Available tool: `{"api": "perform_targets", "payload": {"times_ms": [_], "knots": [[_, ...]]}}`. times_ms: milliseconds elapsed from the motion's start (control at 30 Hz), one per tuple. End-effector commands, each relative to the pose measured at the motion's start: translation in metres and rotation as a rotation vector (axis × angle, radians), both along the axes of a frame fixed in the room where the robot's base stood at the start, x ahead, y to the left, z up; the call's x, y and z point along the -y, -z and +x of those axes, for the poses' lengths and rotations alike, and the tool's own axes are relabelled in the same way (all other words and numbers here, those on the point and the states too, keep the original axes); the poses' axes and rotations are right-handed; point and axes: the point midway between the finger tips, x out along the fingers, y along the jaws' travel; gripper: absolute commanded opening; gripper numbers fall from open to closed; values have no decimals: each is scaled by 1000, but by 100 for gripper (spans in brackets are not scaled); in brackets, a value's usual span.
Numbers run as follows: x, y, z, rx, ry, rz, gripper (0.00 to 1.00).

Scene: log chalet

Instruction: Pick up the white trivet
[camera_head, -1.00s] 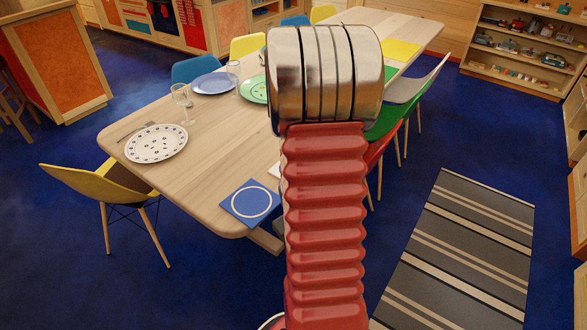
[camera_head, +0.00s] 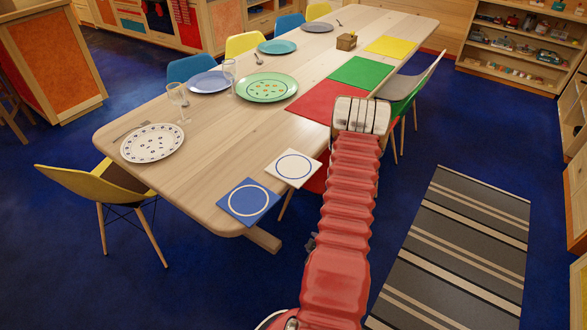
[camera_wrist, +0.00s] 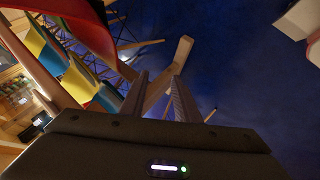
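The white trivet (camera_head: 293,168) is a flat square with a blue ring. It lies on the table top near the table's near right edge in the head view. A blue trivet (camera_head: 248,201) with a white ring lies next to it, nearer to me. My gripper (camera_wrist: 159,84) shows in the wrist view with its two dark fingers apart and nothing between them. In the head view my red arm rises to the right of the white trivet, and the gripper itself is hidden. I cannot identify the white trivet in the wrist view.
The long wooden table (camera_head: 225,140) holds plates, glasses and coloured placemats. A white patterned plate (camera_head: 152,143) lies left of the trivets. Chairs stand along both sides, with a yellow chair (camera_head: 95,190) at the near end. A striped rug (camera_head: 455,250) covers the open floor at right.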

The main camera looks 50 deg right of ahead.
Motion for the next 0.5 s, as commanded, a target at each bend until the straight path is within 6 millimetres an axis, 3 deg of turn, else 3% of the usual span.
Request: {"api": "perform_targets", "payload": {"times_ms": [267, 500], "knots": [[16, -27, 17, 133, -129, -318, 29], [29, -85, 30, 224, -201, -668, 29]]}}
